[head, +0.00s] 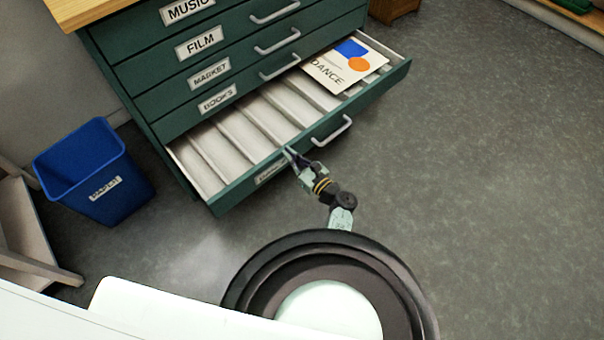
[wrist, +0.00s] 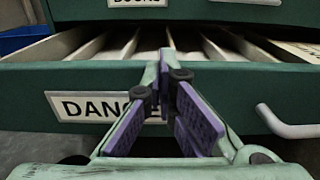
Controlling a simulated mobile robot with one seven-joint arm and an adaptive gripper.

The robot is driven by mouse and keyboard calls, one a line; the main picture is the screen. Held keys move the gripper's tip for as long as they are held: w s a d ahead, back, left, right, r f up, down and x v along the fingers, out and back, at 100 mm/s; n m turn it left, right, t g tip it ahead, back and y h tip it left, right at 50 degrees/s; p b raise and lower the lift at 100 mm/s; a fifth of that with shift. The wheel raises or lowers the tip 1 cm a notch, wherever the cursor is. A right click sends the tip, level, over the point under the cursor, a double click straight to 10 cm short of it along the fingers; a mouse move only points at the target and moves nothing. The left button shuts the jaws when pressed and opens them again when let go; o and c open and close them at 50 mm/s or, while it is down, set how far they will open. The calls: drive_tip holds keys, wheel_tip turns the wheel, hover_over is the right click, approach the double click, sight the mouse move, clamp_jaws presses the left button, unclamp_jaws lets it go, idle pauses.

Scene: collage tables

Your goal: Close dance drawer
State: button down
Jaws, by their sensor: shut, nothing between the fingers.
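The dance drawer (head: 340,125) is the lowest drawer of the green cabinet and is pulled well out. Its label reads DANCE in the wrist view (wrist: 75,107) and is partly covered by my fingers. A poster marked DANCE (head: 345,67) lies at the right end of the drawer, over pale dividers. The drawer's handle (head: 332,131) is to the right of my gripper. My gripper (head: 290,153) is shut and empty, its fingertips at the drawer's front panel beside the label. I cannot tell whether they touch it.
Closed drawers labelled MUSIC, FILM (head: 200,43), MARKET and BOOKS sit above. A blue bin (head: 92,172) stands on the floor at the left, near a wooden frame. The grey floor (head: 480,180) to the right is clear.

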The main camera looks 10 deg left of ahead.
drive_tip(key=b+x, duration=1)
drive_tip(key=x, duration=1.3)
drive_tip(key=shift+f+b, duration=0.15)
drive_tip(key=shift+b, duration=0.2)
drive_tip(key=shift+w+a, duration=0.3)
